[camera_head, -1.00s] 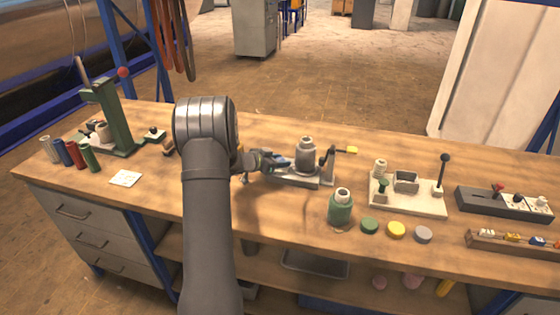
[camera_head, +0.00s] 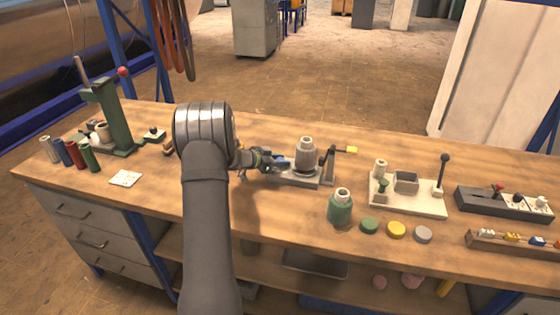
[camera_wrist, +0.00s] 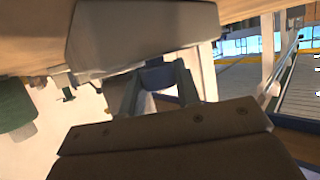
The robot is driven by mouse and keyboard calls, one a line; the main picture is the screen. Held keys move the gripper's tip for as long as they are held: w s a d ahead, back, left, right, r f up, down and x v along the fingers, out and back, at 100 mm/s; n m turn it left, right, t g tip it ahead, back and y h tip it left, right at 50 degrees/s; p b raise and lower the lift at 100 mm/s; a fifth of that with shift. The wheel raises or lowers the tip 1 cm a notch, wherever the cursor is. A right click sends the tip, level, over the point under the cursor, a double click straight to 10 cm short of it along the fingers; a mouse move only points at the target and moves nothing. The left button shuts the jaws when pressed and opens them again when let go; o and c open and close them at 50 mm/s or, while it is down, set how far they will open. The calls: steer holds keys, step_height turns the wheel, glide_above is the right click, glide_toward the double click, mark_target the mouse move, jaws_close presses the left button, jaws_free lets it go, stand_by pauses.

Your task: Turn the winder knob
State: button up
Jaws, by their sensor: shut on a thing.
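The winder (camera_head: 302,177) stands at the middle of the bench. It has a grey base, an upright grey spool (camera_head: 306,155) and a bracket at its right end with a yellow-tipped handle (camera_head: 351,149). My gripper (camera_head: 276,161) reaches in from the left at the winder's left end. It is shut on a blue part, seemingly the winder knob (camera_head: 284,162). In the wrist view, the two fingers close around this blue part (camera_wrist: 158,76), which is largely hidden. A pale grey block (camera_wrist: 140,35) fills the top of that view.
A green bottle (camera_head: 340,207) stands in front of the winder, with green, yellow and grey discs to its right. A white fixture board (camera_head: 408,205) is further right. A green press (camera_head: 112,118) and several coloured cylinders stand at the left.

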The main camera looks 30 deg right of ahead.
steer(key=shift+m+g+y, duration=0.4)
steer(key=shift+m+g, duration=1.8)
steer(key=shift+g, duration=0.3)
steer(key=shift+g, duration=0.3)
steer(key=o, duration=0.7)
steer(key=shift+w+a, duration=0.1)
steer(key=shift+a, duration=0.05)
steer(key=v, duration=1.7)
steer(key=shift+r, duration=0.25)
